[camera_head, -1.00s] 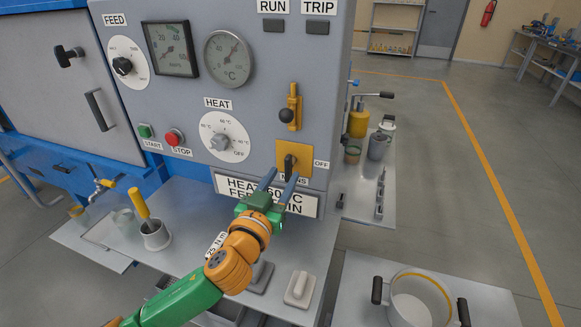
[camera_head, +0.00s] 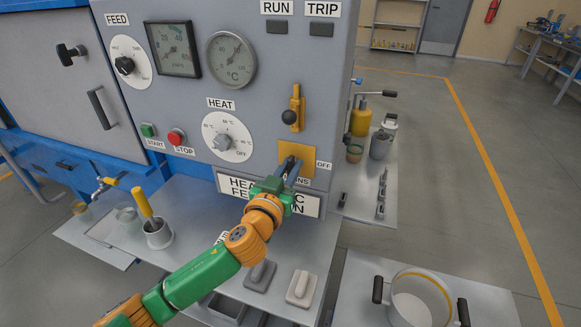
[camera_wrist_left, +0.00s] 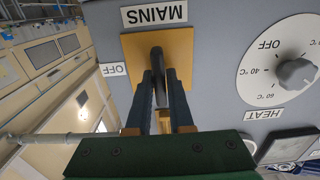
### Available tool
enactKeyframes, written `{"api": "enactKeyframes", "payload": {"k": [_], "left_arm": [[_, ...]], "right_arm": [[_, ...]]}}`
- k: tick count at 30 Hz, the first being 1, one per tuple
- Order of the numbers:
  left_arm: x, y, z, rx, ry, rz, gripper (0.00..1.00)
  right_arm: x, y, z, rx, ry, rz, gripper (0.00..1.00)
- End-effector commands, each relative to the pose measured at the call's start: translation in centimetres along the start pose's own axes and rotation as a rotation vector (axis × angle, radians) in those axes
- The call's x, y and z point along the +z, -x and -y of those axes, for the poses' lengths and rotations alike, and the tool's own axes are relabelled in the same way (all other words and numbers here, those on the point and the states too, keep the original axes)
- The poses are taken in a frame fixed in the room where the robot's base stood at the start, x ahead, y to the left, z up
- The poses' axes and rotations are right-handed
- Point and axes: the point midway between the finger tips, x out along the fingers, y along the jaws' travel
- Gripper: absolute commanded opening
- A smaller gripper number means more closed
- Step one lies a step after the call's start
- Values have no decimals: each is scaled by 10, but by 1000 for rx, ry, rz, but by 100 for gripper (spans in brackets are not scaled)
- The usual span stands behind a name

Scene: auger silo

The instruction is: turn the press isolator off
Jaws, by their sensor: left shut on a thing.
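The press isolator is a black handle on a yellow plate (camera_head: 309,153) on the grey panel, with an OFF label (camera_head: 324,165) at its right. The MAINS label below it is mostly hidden by my gripper. My left gripper (camera_head: 287,168) is at the plate, its fingers shut on the isolator handle. In the left wrist view, turned upside down, the black handle (camera_wrist_left: 157,62) stands between the two fingers (camera_wrist_left: 160,85), in line with the MAINS label (camera_wrist_left: 153,14). The OFF label (camera_wrist_left: 114,69) lies to the side of the plate. My right gripper is not in view.
A yellow lever with a black ball (camera_head: 291,116) is just above the plate, and the HEAT dial (camera_head: 229,137) is to its left. A pot (camera_head: 418,300) stands at lower right.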

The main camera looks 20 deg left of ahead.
Motion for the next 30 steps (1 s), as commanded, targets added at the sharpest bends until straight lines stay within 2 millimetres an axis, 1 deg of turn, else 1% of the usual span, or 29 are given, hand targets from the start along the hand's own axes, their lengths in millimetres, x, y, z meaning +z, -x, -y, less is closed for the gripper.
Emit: {"api": "enactKeyframes", "payload": {"k": [5,11,30], "left_arm": [[0,0,0,-1,-27,1,0],[0,0,-1,-2,-129,2,0],[0,0,-4,-1,-722,3,0]], "right_arm": [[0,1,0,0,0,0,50],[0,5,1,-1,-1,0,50],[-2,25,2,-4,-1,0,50]]}}
